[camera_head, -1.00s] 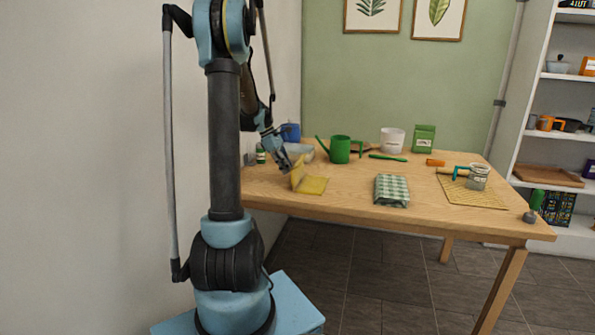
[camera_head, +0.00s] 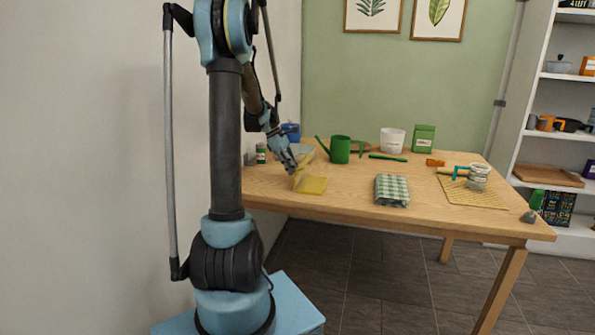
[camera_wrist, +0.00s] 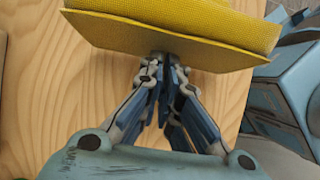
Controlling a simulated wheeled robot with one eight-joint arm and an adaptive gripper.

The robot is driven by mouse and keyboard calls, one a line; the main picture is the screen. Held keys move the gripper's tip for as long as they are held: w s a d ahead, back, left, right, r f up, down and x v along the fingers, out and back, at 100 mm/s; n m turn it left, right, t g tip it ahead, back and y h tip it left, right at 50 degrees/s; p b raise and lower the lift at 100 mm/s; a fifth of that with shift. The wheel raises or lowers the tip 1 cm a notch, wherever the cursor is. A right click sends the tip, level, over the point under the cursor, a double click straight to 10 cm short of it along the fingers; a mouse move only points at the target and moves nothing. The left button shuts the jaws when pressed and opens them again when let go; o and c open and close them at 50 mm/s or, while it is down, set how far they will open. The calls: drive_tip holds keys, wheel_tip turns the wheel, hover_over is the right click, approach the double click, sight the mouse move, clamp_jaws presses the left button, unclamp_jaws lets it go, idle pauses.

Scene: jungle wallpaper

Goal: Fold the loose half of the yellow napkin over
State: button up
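The yellow napkin (camera_head: 314,186) is on the left part of the wooden table in the head view. One half lies flat, and the other half stands raised as a flap leaning to the right over it. My gripper (camera_head: 294,171) is at the left side of the raised flap. In the wrist view the napkin (camera_wrist: 180,32) fills the top, and my gripper (camera_wrist: 165,64) has its fingertips together at the napkin's edge, pinching it. The very tips are hidden by the cloth.
A green watering can (camera_head: 340,149) stands behind the napkin, with a small green jar (camera_head: 261,153) to the left. A green checked cloth bundle (camera_head: 391,190) lies to the right, past bare table.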

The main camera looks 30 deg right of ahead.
sight(305, 160)
drive_tip(key=shift+s, duration=0.1)
drive_tip(key=shift+s+d, duration=0.8)
drive_tip(key=shift+s, duration=0.05)
drive_tip(key=shift+s+d, duration=0.8)
drive_tip(key=shift+s, duration=0.15)
drive_tip(key=shift+s+d, duration=0.85)
drive_tip(key=shift+s, duration=0.1)
drive_tip(key=shift+r, duration=0.1)
drive_tip(key=shift+s+d+r+v, duration=0.15)
drive_tip(key=shift+s+d+v, duration=0.05)
drive_tip(key=shift+v, duration=1.1)
drive_tip(key=shift+s+d+r+v, duration=0.15)
drive_tip(key=shift+s+v, duration=0.1)
drive_tip(key=shift+v, duration=1.1)
drive_tip(key=shift+s+d+r+v, duration=0.2)
drive_tip(key=shift+v, duration=1.1)
